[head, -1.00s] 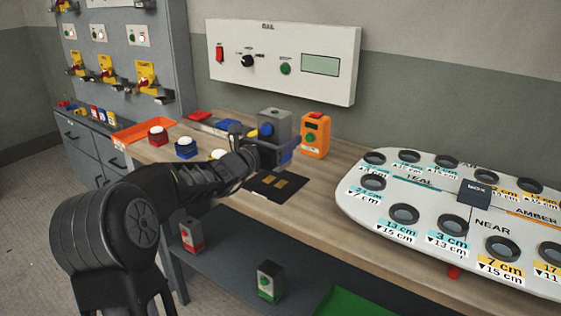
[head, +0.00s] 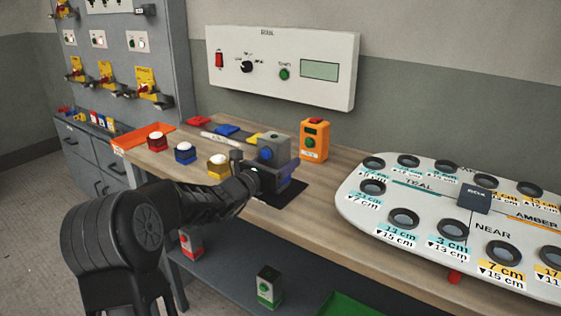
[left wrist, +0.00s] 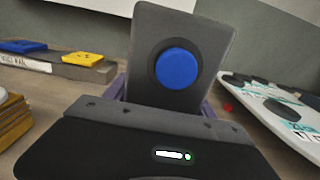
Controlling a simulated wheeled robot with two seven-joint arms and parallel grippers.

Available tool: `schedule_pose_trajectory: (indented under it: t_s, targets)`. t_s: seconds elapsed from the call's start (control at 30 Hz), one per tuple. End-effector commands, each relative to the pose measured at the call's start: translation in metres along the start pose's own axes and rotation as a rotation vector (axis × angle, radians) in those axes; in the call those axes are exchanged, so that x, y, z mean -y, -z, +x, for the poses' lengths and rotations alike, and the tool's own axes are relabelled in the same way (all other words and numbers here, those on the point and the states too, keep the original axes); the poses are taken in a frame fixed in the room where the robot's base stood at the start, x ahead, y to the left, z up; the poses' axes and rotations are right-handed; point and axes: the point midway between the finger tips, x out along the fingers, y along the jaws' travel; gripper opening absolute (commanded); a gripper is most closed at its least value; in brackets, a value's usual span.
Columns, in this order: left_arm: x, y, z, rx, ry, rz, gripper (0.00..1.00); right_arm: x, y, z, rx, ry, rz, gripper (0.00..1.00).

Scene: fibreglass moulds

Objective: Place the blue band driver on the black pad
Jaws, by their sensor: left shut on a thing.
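The pad is partly hidden behind the gripper and driver. I cannot tell whether the driver's base touches the pad. My right gripper is not in view.
An orange box (head: 315,140) stands just behind the driver. Domed units in red (head: 157,143), blue (head: 185,154) and yellow (head: 218,167) bases line the left of the bench. A white board with round holes (head: 425,215) lies to the right. A lower shelf holds more boxes.

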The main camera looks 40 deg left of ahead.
Motion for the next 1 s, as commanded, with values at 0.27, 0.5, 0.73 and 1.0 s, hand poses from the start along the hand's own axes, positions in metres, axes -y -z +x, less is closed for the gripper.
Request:
schedule_pose_trajectory:
  t_s: [0.27, 0.5, 0.73, 1.0]
  targets:
    - [0.0, 0.002, 0.0, 0.0, 0.0, 0.0, 0.76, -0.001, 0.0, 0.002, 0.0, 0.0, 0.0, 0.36]
    - [0.0, 0.002, 0.0, 0.0, 0.0, 0.0, 0.85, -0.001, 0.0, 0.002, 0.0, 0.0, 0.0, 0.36]
    - [0.0, -0.002, 0.0, 0.0, 0.0, 0.0, 0.85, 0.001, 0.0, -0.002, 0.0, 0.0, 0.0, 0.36]
    - [-0.001, 0.0, -0.038, -0.001, -0.003, 0.001, 0.85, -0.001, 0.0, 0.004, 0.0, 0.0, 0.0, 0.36]
